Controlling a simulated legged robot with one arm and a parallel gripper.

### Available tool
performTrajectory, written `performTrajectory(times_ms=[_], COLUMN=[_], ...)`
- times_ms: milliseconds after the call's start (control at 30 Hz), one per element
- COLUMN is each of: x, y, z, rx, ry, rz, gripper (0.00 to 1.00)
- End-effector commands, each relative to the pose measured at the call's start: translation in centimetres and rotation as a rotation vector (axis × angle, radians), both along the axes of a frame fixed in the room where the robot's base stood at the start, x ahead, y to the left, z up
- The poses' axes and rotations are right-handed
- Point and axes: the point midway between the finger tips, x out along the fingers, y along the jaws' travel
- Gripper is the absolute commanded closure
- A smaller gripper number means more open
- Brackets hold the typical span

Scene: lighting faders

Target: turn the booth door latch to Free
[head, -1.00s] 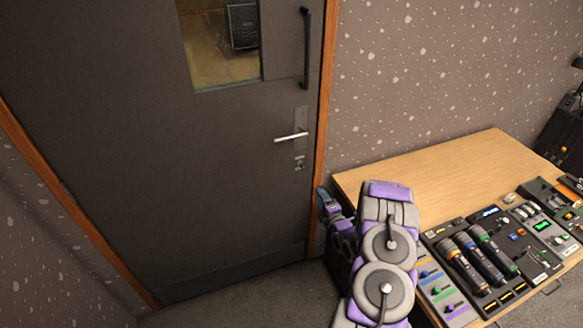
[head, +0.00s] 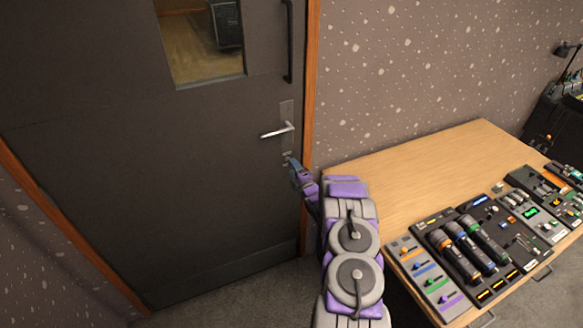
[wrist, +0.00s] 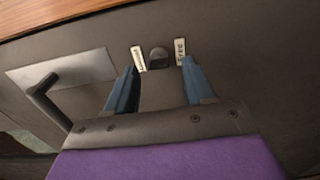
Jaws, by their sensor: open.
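The booth door (head: 150,150) is dark grey and looks shut in its wooden frame. The latch (wrist: 158,56) is a small dark rounded knob on the door between two pale labels. The label on its right reads Free (wrist: 180,51); the left label (wrist: 138,58) is too blurred to read. My gripper (wrist: 160,65) is open, its two blue fingers reaching toward the latch, one on each side. Nothing is between the fingers except the view of the door. I cannot tell whether they touch the latch. In the head view my gripper (head: 291,162) is just below the lever handle and partly covers the latch area.
The silver lever handle (head: 278,131) is just above the latch; it also shows at left in the wrist view (wrist: 45,97). A black pull bar (head: 288,40) is higher up. A wooden table (head: 420,170) with fader panels and microphones stands close on the right.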

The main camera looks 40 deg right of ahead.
Motion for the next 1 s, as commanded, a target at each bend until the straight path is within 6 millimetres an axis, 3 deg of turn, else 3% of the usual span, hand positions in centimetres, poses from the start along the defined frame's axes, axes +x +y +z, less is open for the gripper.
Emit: performTrajectory(times_ms=[300,667,1000], x=[2.5,2.8,2.8], y=[-0.4,-0.5,-0.5], z=[-0.1,-0.1,-0.1], rx=[-0.001,0.002,0.000], ry=[0.002,0.003,0.002], rz=[0.002,0.001,0.000], gripper=[0.47,0.47,0.78])
